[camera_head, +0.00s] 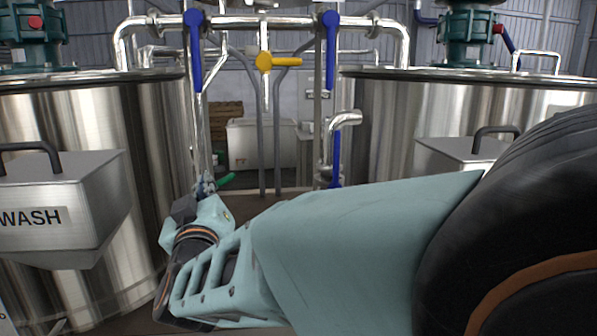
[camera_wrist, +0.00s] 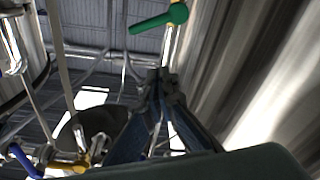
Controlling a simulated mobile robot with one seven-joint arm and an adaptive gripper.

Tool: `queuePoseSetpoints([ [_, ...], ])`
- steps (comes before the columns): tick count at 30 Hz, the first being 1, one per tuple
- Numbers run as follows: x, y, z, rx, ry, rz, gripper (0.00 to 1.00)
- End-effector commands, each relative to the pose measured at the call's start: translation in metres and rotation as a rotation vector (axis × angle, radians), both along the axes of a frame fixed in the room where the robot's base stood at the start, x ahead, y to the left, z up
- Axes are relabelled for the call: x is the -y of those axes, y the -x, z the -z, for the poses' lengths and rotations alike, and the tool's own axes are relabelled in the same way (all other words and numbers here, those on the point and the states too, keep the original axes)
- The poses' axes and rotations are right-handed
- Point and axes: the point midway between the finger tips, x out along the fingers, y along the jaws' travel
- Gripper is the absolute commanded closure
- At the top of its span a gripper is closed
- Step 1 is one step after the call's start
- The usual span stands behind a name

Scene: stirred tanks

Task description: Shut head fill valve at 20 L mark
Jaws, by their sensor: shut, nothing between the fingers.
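Several lever valves show, and I cannot tell by label which is the head fill valve. A yellow handle (camera_head: 280,62) lies level on the middle pipe. Two blue handles, left (camera_head: 195,50) and right (camera_head: 331,50), hang down from the top pipe. A green handle (camera_head: 226,181) sits low beside my gripper (camera_head: 206,184). In the wrist view the green handle (camera_wrist: 158,20) is just beyond my closed fingertips (camera_wrist: 160,76), apart from them in the picture. My gripper is shut and empty. No 20 L mark is readable.
A steel tank with a WASH box (camera_head: 60,205) stands at left, and another steel tank (camera_head: 385,120) at right. A lower blue handle (camera_head: 336,158) hangs below an elbow pipe. A pale chest (camera_head: 256,145) stands behind. My arm hides much of the lower right.

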Motion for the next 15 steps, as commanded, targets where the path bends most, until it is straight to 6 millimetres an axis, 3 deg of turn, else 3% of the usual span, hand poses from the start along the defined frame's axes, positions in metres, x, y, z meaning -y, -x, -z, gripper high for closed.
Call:
queuePoseSetpoints([
  [7, -0.005, -0.01, -0.002, 0.023, 0.061, 0.004, 1.0],
  [15, -0.02, -0.061, -0.01, 0.022, 0.059, 0.007, 1.0],
])
